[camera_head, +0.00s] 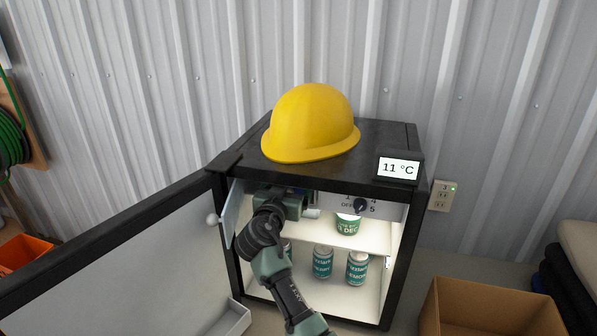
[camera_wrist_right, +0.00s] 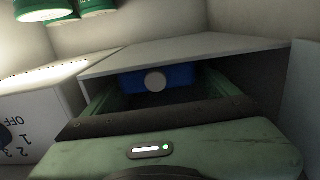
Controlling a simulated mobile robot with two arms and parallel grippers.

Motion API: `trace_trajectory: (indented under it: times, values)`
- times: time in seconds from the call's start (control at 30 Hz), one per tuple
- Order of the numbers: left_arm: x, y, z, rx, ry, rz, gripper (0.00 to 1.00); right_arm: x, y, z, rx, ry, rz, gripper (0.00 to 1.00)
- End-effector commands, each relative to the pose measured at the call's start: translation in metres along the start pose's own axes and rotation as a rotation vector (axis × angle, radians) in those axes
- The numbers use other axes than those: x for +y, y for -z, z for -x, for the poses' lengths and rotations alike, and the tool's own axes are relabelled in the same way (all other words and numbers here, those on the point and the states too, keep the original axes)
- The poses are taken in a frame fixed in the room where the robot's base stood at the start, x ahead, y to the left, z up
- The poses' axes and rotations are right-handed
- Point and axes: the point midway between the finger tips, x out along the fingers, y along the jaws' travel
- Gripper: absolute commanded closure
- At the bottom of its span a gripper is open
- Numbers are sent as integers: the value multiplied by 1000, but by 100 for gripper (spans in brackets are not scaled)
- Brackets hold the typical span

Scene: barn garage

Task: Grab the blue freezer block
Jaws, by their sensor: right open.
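The blue freezer block (camera_wrist_right: 180,77) lies inside the small freezer compartment (camera_wrist_right: 190,52) of the open fridge, its round pale cap facing the wrist camera. My right gripper (camera_wrist_right: 158,92) is open at the compartment mouth, one finger to each side of the block in that view. Whether the fingers touch the block cannot be told. In the head view my right gripper (camera_head: 302,205) reaches into the upper left of the fridge (camera_head: 401,260), and the block is hidden there. My left gripper is not in view.
The compartment's small flap (camera_head: 231,212) stands open left of my gripper. The fridge door (camera_head: 130,270) is open to the left. A dial (camera_head: 360,206) sits right of the compartment. Cans (camera_head: 357,268) stand below. A yellow hard hat (camera_head: 310,122) rests on top.

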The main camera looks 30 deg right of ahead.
Motion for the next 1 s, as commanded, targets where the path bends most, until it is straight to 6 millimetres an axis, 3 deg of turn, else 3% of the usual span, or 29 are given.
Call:
trace_trajectory:
  times: [0.2, 0.4, 0.53, 0.87, 1.0]
  values:
    - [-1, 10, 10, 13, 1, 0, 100, 0, 1, -16, -2, 1, 2, 11]
    - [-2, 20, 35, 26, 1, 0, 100, 4, 9, -44, -3, -1, 5, 11]
    - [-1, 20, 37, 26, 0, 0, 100, 3, 4, -59, -4, 0, 4, 11]
    - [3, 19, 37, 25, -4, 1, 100, 3, 1, -65, -4, 1, 1, 11]
    - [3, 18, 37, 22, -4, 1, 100, 3, 1, -65, -4, 1, 1, 50]
